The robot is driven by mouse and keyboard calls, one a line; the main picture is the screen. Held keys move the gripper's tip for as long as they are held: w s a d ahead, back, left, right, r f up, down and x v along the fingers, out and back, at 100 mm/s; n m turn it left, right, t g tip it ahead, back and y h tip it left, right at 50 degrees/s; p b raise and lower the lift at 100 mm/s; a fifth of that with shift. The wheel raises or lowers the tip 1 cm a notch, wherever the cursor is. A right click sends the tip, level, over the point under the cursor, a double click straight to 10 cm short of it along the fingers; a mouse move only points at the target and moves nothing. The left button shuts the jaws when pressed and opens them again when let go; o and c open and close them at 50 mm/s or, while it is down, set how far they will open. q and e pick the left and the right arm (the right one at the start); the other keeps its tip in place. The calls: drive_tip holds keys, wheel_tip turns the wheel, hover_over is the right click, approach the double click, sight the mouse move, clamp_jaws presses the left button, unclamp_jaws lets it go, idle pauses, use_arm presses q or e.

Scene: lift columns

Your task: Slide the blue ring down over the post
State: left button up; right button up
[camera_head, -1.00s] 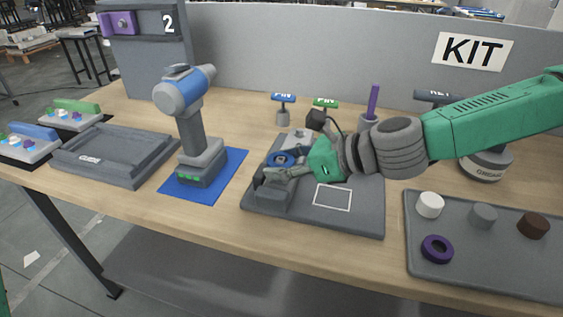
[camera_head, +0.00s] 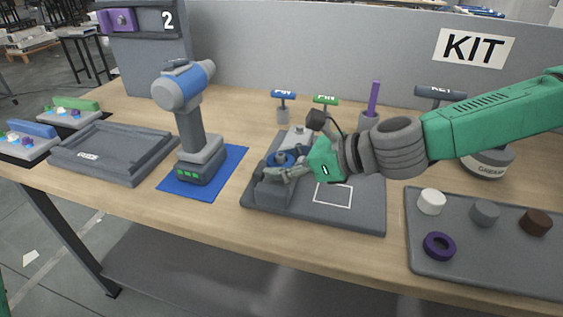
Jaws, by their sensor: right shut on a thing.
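The blue ring (camera_head: 281,159) is on the dark grey fixture board (camera_head: 262,205) at the middle of the table. My right gripper (camera_head: 274,172), on the green arm from the right, is at the ring's near side and shut on it. The ring looks level. The post is mostly hidden at the ring; I cannot tell how far down it the ring sits. My left gripper is out of view.
A blue and grey drill (camera_head: 193,120) stands on a blue mat (camera_head: 232,163) left of the board. A grey tray (camera_head: 480,275) at right holds a purple ring (camera_head: 439,246) and several round pieces. An empty dark tray (camera_head: 115,150) lies at left.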

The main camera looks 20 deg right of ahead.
drive_tip(key=shift+f, duration=0.2)
drive_tip(key=shift+f+b, duration=0.25)
drive_tip(key=shift+b, duration=0.2)
idle(0.4)
drive_tip(key=o, duration=1.3)
drive_tip(key=shift+f, duration=0.1)
drive_tip(key=shift+o, duration=0.2)
